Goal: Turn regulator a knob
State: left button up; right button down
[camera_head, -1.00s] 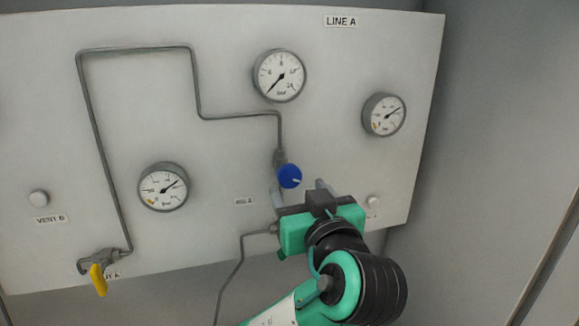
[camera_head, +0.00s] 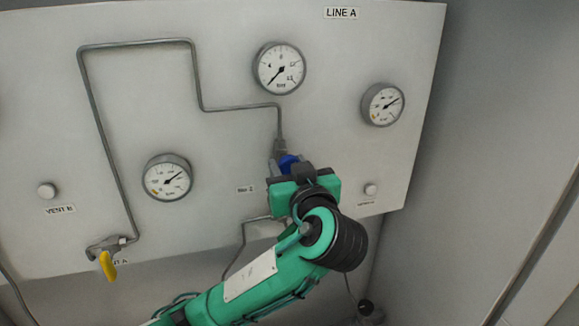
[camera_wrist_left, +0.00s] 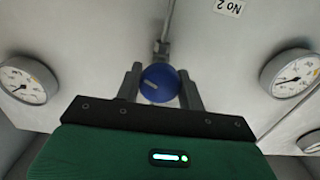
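The blue regulator knob (camera_head: 289,162) sits on the panel at the lower end of a grey pipe. My left gripper (camera_head: 288,167) is at the knob and hides its lower part in the head view. In the left wrist view, the knob (camera_wrist_left: 160,84) lies between the two spread grey fingers (camera_wrist_left: 161,88), with its white mark pointing left. The fingers flank it closely; I cannot tell whether they touch it. My right gripper is not in view.
Round gauges (camera_head: 279,68), (camera_head: 382,104) and (camera_head: 167,177) are set around the knob on the panel. A yellow valve handle (camera_head: 107,265) is at the lower left. Small round white buttons (camera_head: 46,190) and (camera_head: 371,190) sit to either side.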

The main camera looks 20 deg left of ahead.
pick_arm(q)
jog(key=shift+c, duration=1.4)
